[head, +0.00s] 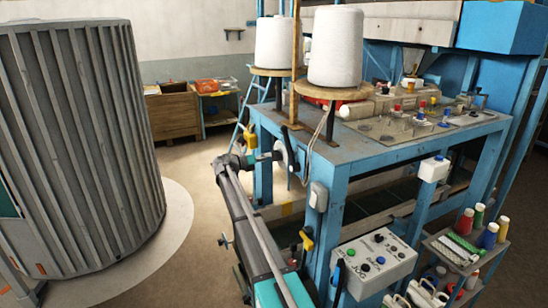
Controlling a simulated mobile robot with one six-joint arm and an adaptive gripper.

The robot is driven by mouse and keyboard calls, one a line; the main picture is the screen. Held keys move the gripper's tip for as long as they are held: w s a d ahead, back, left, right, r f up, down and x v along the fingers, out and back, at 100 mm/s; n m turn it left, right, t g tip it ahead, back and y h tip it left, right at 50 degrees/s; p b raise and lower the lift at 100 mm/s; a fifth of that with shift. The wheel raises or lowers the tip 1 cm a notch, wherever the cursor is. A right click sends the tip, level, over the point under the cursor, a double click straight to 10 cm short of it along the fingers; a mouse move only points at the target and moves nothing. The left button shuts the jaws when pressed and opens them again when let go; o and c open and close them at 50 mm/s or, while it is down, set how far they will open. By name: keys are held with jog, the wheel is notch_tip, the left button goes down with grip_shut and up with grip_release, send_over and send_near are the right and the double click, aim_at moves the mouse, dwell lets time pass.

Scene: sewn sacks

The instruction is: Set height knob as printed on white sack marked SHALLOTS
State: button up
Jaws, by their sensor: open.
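No white sack marked SHALLOTS can be made out in the head view. No knob can be read as the height knob. A grey control box (372,264) at the front of the blue machine table carries several small dark, green and white knobs or buttons; most lettering is too small to read. A yellow knob or handle (307,238) sits on the frame left of the box, and another yellow part (249,142) sits farther back by the table's left corner.
The blue table (390,145) bears two white thread cones (335,47) on wooden discs. A grey slatted drum (75,140) stands left. Thread spools (488,236) fill a rack right. Floor between drum and table is clear.

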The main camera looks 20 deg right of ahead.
aim_at(274, 156)
jog(key=shift+d, duration=1.9)
jog(key=shift+c, duration=0.3)
jog(key=c, duration=1.1)
